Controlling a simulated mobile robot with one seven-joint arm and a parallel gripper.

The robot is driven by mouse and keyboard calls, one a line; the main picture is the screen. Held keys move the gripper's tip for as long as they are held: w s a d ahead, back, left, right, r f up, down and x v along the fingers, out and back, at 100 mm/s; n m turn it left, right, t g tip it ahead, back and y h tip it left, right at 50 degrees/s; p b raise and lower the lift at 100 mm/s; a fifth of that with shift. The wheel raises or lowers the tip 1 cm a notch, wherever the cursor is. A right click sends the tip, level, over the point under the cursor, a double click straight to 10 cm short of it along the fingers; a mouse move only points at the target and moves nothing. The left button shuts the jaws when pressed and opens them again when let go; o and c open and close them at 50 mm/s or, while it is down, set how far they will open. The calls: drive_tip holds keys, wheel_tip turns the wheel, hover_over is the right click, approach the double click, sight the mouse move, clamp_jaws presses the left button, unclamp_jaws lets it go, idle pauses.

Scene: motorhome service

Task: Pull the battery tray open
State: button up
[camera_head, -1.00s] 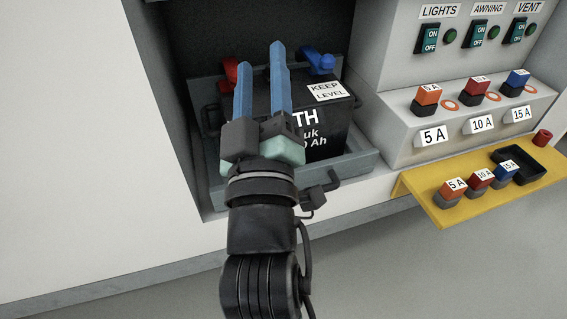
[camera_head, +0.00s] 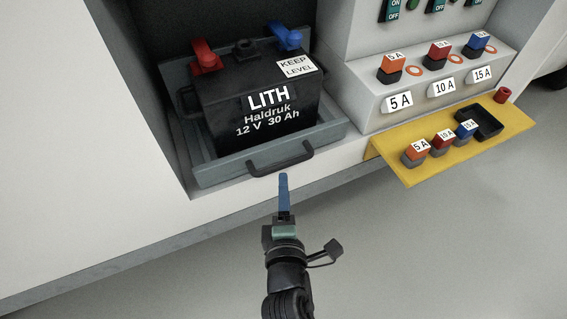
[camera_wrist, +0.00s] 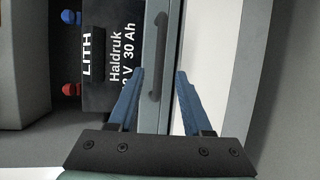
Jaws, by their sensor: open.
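The grey battery tray (camera_head: 212,176) sits in the compartment with a black battery (camera_head: 225,100) in it. A dark bar handle (camera_head: 282,163) is on the tray's front wall. My gripper (camera_head: 284,180) is just in front of and below the handle in the head view, its blue fingers seen edge-on. In the wrist view my gripper (camera_wrist: 160,88) is open, and the handle (camera_wrist: 158,60) shows between and beyond the fingertips. The fingers do not hold it; I cannot tell whether they touch it.
Red (camera_head: 203,56) and blue (camera_head: 287,38) terminals top the battery. A yellow shelf (camera_head: 400,168) with several fuses and a black bin juts out at right, below the fuse panel (camera_head: 368,115). The floor in front is clear.

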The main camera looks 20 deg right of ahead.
sight(283, 168)
drive_tip(key=b+x, duration=0.1)
drive_tip(key=x, duration=0.7)
drive_tip(key=shift+c, duration=0.2)
clamp_jaws()
idle(1.2)
